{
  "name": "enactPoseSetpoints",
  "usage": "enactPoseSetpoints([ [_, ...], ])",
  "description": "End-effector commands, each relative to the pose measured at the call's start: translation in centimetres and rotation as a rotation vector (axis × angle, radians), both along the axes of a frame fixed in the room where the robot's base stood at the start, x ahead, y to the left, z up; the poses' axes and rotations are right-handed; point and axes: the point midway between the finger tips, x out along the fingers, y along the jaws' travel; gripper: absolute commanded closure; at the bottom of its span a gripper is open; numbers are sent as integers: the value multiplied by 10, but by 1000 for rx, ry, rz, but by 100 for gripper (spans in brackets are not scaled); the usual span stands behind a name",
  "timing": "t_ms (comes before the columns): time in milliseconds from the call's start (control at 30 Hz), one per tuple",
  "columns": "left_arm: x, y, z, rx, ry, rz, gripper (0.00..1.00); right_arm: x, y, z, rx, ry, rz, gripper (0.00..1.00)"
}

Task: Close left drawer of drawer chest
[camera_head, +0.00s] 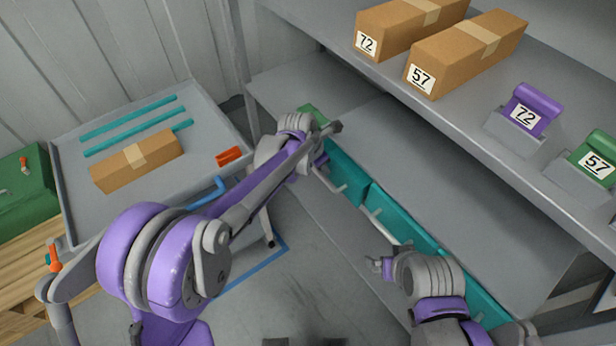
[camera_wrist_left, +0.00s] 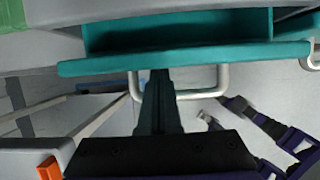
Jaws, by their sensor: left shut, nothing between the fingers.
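The drawer chest (camera_head: 385,225) is a row of teal drawers with grey bar handles under the grey counter. Its left drawer (camera_head: 345,178) is partly behind my left arm. In the left wrist view a teal drawer front (camera_wrist_left: 250,52) has its hollow inside showing behind it, so it stands open. A grey handle (camera_wrist_left: 224,84) hangs on this front. My left gripper (camera_wrist_left: 160,74) is shut and empty, its dark fingertips at the drawer front, within the handle's span; I cannot tell if they touch. My right gripper (camera_head: 376,264) is near the chest's middle drawers; its fingers are too small to read.
Above the counter, a shelf holds cardboard boxes (camera_head: 465,52), a purple-handled holder (camera_head: 527,110) and a green one (camera_head: 594,160). At left, a grey tray table (camera_head: 215,115) carries another box (camera_head: 138,160) and teal bars. The floor before the chest is open.

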Motion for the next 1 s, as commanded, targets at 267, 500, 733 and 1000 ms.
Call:
enactPoseSetpoints([
  [267,14,-20,0,0,0,-1,100,0,0,-1,0,1,0,3],
  [500,16,-22,1,-2,-3,0,100,0,0,-1,0,1,0,3],
  [733,17,-22,1,-4,-5,1,100,0,0,-1,0,0,0,3],
  [1000,21,-7,25,-3,-4,1,100,4,0,14,0,-7,0,3],
])
